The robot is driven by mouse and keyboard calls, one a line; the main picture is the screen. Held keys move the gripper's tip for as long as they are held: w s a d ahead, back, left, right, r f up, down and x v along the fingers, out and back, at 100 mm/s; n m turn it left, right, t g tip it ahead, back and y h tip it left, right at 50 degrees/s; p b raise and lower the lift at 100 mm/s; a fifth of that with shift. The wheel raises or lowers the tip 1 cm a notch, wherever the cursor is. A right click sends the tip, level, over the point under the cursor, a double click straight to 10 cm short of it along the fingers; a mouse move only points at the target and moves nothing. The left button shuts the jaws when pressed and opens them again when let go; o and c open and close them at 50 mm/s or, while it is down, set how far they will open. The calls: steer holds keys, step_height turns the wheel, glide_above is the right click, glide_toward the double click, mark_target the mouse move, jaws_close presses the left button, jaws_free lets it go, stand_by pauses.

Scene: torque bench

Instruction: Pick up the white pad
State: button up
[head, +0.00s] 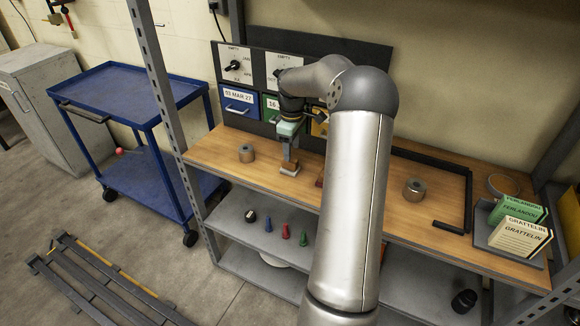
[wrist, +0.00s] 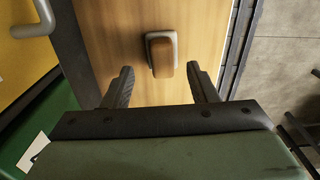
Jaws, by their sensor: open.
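My gripper (head: 289,152) points down over the wooden bench top, with its fingers apart and nothing between them. In the wrist view its two fingertips (wrist: 158,70) stand to either side of a small pad. The pad shows a pale grey-white rounded rim (wrist: 154,34) and a brown block-like part (wrist: 163,56). It lies on the wood just beyond the tips, apart from them. In the head view a small pale pad (head: 290,168) sits on the bench right below my gripper. A reddish-brown piece (head: 319,182) is mostly hidden behind my arm.
Metal cylinders stand on the bench at left (head: 246,153) and right (head: 414,189). Drawers and a switch panel (head: 236,64) line the back. A black frame (head: 467,200) and a tray of boxes (head: 519,225) are at right. Bare wood surrounds the pad.

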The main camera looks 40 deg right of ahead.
mark_target(290, 165)
steer(key=shift+w+a+f, duration=0.1)
steer(key=shift+a+f, duration=0.05)
steer(key=shift+f, duration=1.2)
steer(key=shift+w+a+f, duration=0.1)
steer(key=shift+f, duration=1.25)
steer(key=c, duration=1.1)
